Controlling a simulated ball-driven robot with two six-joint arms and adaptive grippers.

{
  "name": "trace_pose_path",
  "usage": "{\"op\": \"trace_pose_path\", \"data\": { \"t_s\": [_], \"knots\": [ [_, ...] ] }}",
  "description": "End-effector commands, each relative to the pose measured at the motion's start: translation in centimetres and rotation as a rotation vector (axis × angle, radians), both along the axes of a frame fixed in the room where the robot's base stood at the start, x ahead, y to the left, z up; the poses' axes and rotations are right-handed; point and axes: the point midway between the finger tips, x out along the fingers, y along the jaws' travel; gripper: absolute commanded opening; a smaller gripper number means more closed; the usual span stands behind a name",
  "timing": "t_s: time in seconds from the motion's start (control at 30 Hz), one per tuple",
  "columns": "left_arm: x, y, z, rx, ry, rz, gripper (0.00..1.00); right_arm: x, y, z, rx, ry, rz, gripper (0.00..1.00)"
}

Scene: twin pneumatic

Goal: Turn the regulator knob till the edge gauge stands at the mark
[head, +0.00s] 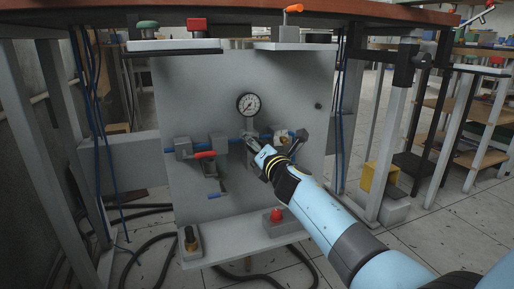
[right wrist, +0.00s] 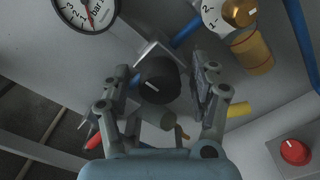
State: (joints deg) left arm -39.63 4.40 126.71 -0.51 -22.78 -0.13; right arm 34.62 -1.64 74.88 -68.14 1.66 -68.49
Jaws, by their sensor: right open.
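A round white gauge (head: 248,104) marked in bar is on the upright grey panel, and its lower part shows in the right wrist view (right wrist: 86,12). Its needle is too small to read surely. A black regulator knob (right wrist: 160,80) with a white line stands below the gauge. My right gripper (right wrist: 163,86) is open, with one finger on each side of the knob; I cannot tell whether either finger touches it. In the head view my right gripper (head: 251,143) hides the knob. My left gripper is not in view.
A red-handled valve (head: 204,155) sits left of my right gripper on the blue line. A brass knob with a numbered dial (right wrist: 240,12) is at upper right in the wrist view. A table top overhangs the panel.

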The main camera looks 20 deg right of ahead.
Motion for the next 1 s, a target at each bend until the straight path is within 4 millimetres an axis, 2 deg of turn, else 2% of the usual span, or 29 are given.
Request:
{"op": "trace_pose_path", "data": {
  "t_s": [0.1,0.5,0.77,1.0],
  "knots": [
    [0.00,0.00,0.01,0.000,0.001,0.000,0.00,-0.02,0.01,0.01,0.000,0.000,0.000,0.59],
    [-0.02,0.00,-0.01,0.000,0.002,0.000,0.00,-0.05,0.01,-0.04,0.000,0.000,0.000,0.07],
    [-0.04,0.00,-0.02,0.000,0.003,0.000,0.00,-0.06,-0.01,-0.06,0.025,0.002,0.000,0.06],
    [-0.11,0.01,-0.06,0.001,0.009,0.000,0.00,-0.07,-0.04,-0.12,0.139,0.006,0.000,0.06]
  ]
}}
